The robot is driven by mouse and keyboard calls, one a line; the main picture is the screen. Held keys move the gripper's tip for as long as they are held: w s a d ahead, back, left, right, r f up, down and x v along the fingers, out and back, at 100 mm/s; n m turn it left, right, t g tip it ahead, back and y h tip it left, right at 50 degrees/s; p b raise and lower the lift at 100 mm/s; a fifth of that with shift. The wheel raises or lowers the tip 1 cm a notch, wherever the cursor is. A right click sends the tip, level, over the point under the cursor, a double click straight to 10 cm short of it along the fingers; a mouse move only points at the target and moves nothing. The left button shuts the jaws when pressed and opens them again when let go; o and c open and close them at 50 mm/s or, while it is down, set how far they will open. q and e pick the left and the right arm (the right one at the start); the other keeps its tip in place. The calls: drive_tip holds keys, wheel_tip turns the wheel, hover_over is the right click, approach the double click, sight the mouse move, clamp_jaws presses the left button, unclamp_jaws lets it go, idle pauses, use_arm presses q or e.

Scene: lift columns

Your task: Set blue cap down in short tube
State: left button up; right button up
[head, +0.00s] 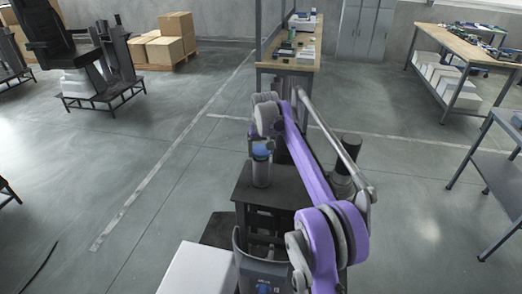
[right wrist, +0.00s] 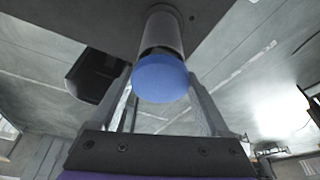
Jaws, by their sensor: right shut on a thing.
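The blue cap (head: 262,149) shows at the top of a short grey tube (head: 261,173), which stands upright on a dark stand (head: 285,190). In the right wrist view the cap (right wrist: 161,80) is between the two fingers of my right gripper (right wrist: 160,95), with the tube (right wrist: 160,30) behind it. My right gripper (head: 263,139) is shut on the cap, over the tube's mouth. A dark band shows between cap and tube; I cannot tell if they touch. My left gripper is not in view.
A dark-topped cylinder (head: 347,160) stands to the right, partly behind my purple arm. A wooden workbench (head: 285,66) with items is beyond the stand. A grey table (head: 498,160) is at the right edge.

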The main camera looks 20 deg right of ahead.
drive_tip(key=shift+f, duration=0.15)
idle(0.3)
drive_tip(key=o, duration=1.2)
drive_tip(key=shift+r+p, duration=1.7)
drive_tip(key=shift+r, duration=1.85)
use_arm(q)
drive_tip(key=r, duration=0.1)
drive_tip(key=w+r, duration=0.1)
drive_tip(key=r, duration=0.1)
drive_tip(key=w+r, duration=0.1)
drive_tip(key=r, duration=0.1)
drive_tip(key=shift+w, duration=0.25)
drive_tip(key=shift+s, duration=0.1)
use_arm(e)
drive_tip(key=shift+s, duration=0.15)
